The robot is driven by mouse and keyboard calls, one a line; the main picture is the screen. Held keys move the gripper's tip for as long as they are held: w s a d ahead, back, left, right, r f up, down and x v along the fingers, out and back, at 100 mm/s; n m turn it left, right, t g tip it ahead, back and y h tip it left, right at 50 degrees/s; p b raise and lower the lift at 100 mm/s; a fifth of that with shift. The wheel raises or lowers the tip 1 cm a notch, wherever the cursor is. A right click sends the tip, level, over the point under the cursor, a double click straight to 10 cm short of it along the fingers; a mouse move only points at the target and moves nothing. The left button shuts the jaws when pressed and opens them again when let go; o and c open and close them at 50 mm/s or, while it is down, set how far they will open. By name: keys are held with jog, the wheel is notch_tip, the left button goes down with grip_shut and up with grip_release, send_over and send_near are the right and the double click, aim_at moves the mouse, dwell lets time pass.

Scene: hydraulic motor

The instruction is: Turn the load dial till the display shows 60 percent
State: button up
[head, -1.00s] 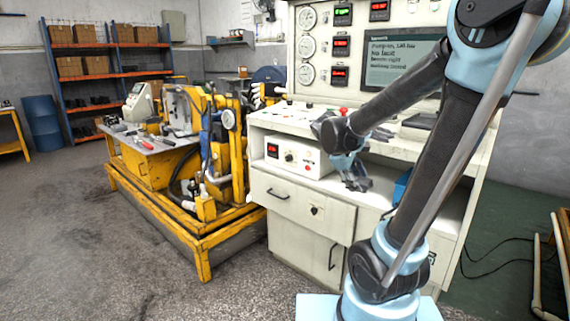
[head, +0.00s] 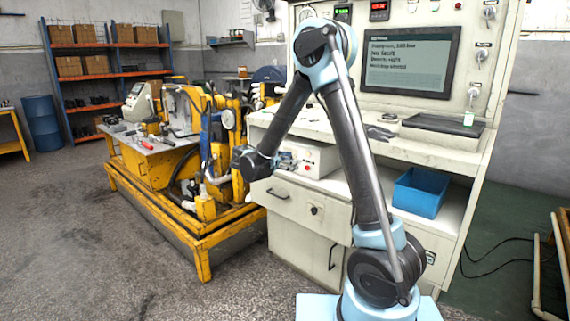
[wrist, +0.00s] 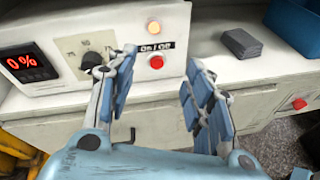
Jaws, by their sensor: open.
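The white control box (wrist: 120,50) fills the upper left of the wrist view. Its display (wrist: 25,62) shows 0% in red. The dark load dial (wrist: 93,60) sits to the right of the display, partly covered by my gripper's left finger. My gripper (wrist: 160,62) is open and empty, its fingers spread in front of the box's right part. I cannot tell whether the left finger touches the dial.
A red button (wrist: 156,62) lies between the fingertips in the wrist view, under an On/Off label. A grey block (wrist: 241,43) lies on the shelf right of the box. A blue bin (head: 420,192) stands farther right. A yellow machine frame (head: 205,235) is at the left.

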jog(key=a+f+n+t, duration=0.2)
jog(key=a, duration=0.5)
jog(key=a+f+n+t, duration=0.2)
jog(key=a+f+n, duration=0.1)
jog(key=a, duration=0.4)
jog(key=d+x, duration=0.1)
jog(key=x, duration=1.6)
jog(key=shift+s+r+h, duration=0.25)
jog(key=shift+s+h, duration=0.05)
jog(key=shift+s, duration=0.1)
jog(key=c, duration=1)
